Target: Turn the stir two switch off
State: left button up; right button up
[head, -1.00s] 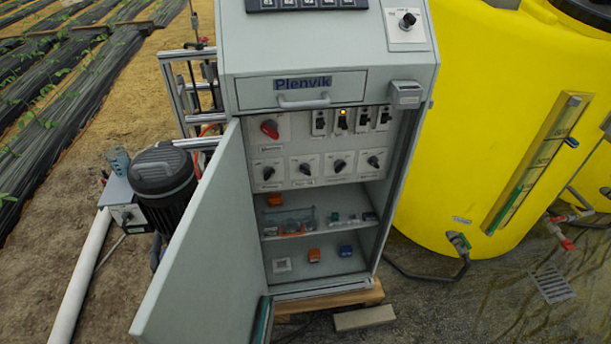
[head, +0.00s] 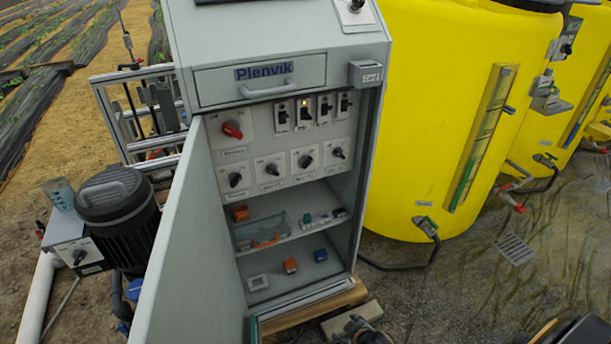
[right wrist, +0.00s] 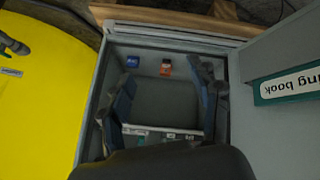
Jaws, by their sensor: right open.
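A grey control cabinet (head: 285,60) marked Plenvik stands with its door open. Its inner panel holds a row of black rotary switches: first (head: 235,180), second (head: 271,168), third (head: 305,160) and fourth (head: 338,152). Their labels are too small to read, so I cannot tell which is stir two. Above them are a red rotary switch (head: 232,129) and several small black switches, one with a lit amber lamp (head: 305,103). My right gripper (right wrist: 166,95) is open and empty, facing the cabinet's lower opening in the inverted right wrist view. Part of it shows low in the head view (head: 360,330). My left gripper is out of view.
The open door (head: 190,250) juts out left of the opening. Shelves below the panel hold small orange and blue parts. A yellow tank (head: 430,120) stands close on the right. A black motor (head: 115,200) stands left. A block lies on the ground before the cabinet.

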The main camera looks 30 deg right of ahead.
jog(key=w+d+r+t+b, duration=0.35)
jog(key=w+r, duration=0.35)
jog(key=w, duration=0.3)
jog(key=n+t+b, duration=0.5)
jog(key=t+b, duration=0.2)
jog(key=b, duration=0.3)
send_near(308, 164)
jog(key=w+b, duration=0.2)
jog(key=w, duration=0.3)
jog(key=shift+w+d+r, duration=0.1)
jog(key=shift+w, duration=1.3)
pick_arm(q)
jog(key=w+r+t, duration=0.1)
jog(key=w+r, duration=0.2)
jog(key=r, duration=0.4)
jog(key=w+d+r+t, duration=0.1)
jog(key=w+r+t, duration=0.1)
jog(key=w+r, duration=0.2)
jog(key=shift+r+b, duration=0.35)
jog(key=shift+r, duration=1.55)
pick_arm(e)
jog(key=shift+w+d, duration=0.1)
jog(key=shift+w, duration=0.5)
